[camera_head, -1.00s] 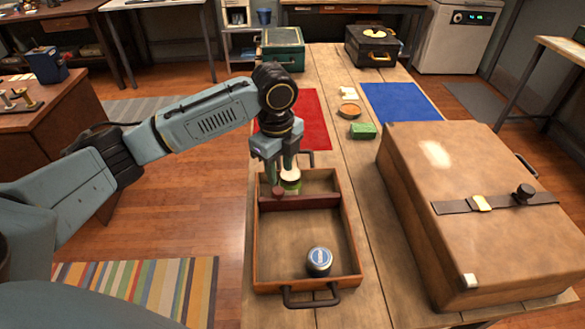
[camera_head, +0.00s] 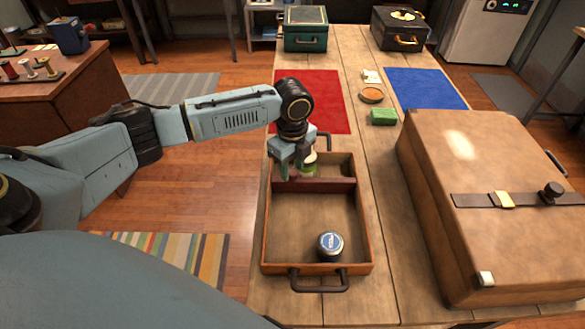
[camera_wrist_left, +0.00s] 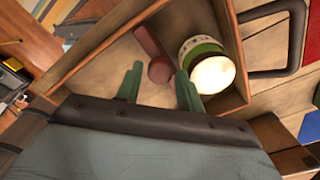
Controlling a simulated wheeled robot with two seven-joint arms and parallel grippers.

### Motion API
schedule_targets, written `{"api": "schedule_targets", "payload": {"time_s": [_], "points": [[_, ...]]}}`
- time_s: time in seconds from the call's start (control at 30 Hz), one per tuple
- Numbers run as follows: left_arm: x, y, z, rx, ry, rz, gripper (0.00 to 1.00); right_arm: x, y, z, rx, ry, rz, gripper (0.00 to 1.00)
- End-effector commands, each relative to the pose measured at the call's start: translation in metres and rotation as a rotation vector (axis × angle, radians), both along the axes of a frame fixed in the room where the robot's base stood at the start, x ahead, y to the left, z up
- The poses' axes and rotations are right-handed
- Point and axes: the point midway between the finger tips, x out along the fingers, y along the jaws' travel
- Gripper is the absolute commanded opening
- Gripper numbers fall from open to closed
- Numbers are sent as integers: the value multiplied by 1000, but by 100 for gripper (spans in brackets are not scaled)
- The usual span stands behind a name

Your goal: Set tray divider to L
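The wooden tray (camera_head: 368,235) lies on the table with its reddish-brown divider (camera_head: 325,186) across it, closer to the far end. A reddish-brown post with a round knob shows in the left wrist view (camera_wrist_left: 158,68). My left gripper (camera_head: 291,178) is down at the divider's left part. In the left wrist view its two green fingers (camera_wrist_left: 160,84) are apart, with the knob between or just beyond the tips; contact cannot be told. A green and white jar (camera_head: 309,168) stands in the far compartment, close to the right finger. A blue-lidded tin (camera_head: 330,245) stands in the near compartment. No L mark is readable.
A large brown case (camera_head: 480,150) takes up the table's right side. A green block (camera_head: 382,117), a round orange dish (camera_head: 371,95), a red mat (camera_head: 325,110) and a blue mat (camera_head: 425,88) lie beyond the tray. Green (camera_head: 305,40) and dark (camera_head: 395,40) boxes stand at the far end.

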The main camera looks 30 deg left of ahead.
Motion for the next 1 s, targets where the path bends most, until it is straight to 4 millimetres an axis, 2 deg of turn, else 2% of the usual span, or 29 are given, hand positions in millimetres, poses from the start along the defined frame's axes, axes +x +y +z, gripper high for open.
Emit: {"api": "schedule_targets", "payload": {"time_s": [0.1,0.37,0.67,0.87,1.0], "points": [[0,-1,-6,-1,0,-1,38,0,0,-1,0,1,0,36],[0,0,-8,-1,0,-1,38,-4,0,-1,0,6,0,36],[0,0,-7,0,0,-1,1,-7,0,-1,-1,12,0,36],[-1,-2,-7,-1,1,-3,0,-8,-1,0,-2,12,0,36],[-7,-20,-5,0,4,-29,0,-9,-1,13,-1,15,0,36]]}}
